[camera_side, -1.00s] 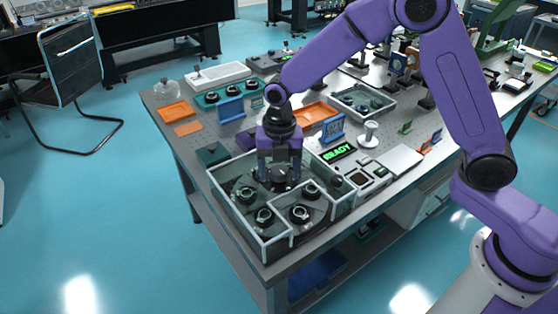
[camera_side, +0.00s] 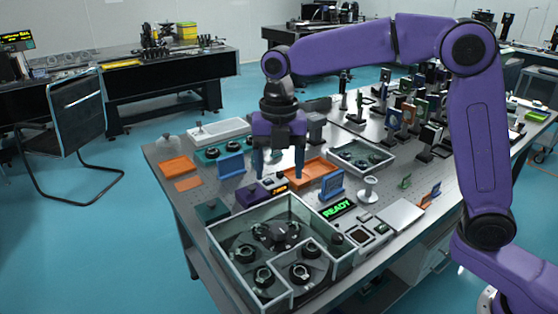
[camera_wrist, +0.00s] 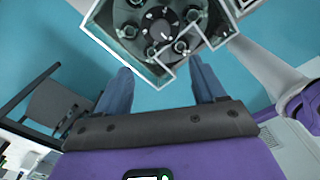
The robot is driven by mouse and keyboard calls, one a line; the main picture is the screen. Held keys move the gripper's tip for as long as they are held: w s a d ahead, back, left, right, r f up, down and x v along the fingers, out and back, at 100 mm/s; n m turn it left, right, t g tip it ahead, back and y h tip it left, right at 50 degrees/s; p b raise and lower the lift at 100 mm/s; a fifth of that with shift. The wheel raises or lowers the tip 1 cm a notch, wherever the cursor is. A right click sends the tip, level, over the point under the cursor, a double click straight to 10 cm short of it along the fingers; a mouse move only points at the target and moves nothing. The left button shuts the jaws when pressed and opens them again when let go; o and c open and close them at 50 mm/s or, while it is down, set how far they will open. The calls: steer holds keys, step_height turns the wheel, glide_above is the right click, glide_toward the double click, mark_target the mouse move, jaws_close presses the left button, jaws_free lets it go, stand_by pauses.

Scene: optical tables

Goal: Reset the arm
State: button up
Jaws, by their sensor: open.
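My gripper (camera_side: 279,172) is open and empty in the side view. It hangs, fingers down, above the table behind the clear-walled box, with nothing between its fingers. In the wrist view my gripper (camera_wrist: 160,86) shows two blue-grey fingers spread apart. The clear-walled box (camera_side: 228,262) stands at the table's near corner and holds several dark round optic mounts (camera_side: 264,275). The box also shows at the top of the wrist view (camera_wrist: 104,45), beyond the fingertips.
A green READY display (camera_side: 338,209) stands right of the box. A blue frame (camera_side: 332,184), an orange tray (camera_side: 318,166) and a purple block (camera_side: 251,195) are near my gripper. A grey tray (camera_side: 384,168) and several upright optics (camera_side: 408,110) fill the table's right side.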

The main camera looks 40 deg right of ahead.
steer(key=shift+r, duration=0.55)
steer(key=s+d+f+m, duration=0.2)
steer(key=s+d+m, duration=0.3)
steer(key=s, duration=0.4)
steer(key=s+d+f+m, duration=0.3)
steer(key=s+d+m, duration=0.2)
steer(key=s, duration=0.5)
steer(key=s+d+f+m, duration=0.3)
steer(key=s+d+m, duration=0.2)
steer(key=s, duration=0.5)
steer(key=shift+d+m, duration=0.2)
steer(key=shift+m, duration=0.7)
steer(key=shift+r, duration=0.1)
